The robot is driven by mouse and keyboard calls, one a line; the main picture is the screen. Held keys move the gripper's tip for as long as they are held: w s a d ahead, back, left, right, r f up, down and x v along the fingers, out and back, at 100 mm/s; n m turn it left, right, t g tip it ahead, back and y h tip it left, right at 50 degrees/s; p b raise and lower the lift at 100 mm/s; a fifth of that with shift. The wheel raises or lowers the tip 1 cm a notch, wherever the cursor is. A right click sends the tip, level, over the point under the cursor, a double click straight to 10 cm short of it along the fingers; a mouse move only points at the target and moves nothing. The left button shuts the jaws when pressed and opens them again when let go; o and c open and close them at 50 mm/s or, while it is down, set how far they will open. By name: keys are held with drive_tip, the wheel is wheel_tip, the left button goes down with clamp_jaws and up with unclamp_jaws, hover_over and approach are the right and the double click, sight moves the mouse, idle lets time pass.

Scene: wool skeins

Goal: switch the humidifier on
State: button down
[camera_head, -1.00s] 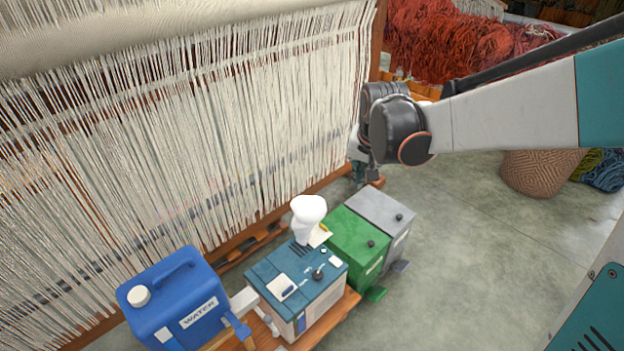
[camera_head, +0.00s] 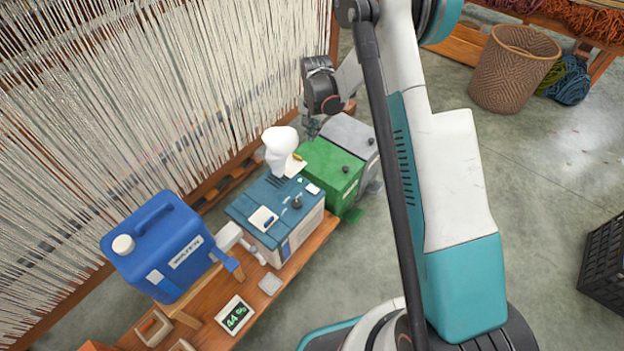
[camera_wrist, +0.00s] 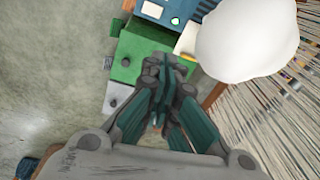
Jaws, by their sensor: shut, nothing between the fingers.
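The humidifier, as I take it, is a teal-topped box (camera_head: 248,204) with pale sides on the wooden bench. A black knob (camera_head: 296,203), a white plate with a dark switch (camera_head: 264,218) and small marks show on its top. A white rounded shape (camera_head: 281,150) rises at its back edge. In the wrist view, part of the box (camera_wrist: 160,10) shows at the top, and the white shape (camera_wrist: 247,38) is large and close. My gripper (camera_wrist: 167,68) is shut and empty. In the head view, my gripper (camera_head: 312,128) hangs near the back of the green box, apart from the humidifier.
A blue water can (camera_head: 160,250) and a display reading about 44 % (camera_head: 236,316) are nearer. The loom's threads (camera_head: 130,100) border the left.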

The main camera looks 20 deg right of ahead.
drive_tip(key=m+g, duration=0.1)
drive_tip(key=m, duration=0.1)
hover_over(312, 185)
wheel_tip(312, 185, down, 14)
drive_tip(key=r, duration=0.1)
drive_tip(key=shift+d+f, duration=0.15)
drive_tip(key=shift+f, duration=0.1)
drive_tip(key=shift+w, duration=0.1)
wheel_tip(312, 185, down, 14)
drive_tip(key=b, duration=0.5)
drive_tip(key=shift+w+f, duration=0.1)
drive_tip(key=shift+f, duration=0.2)
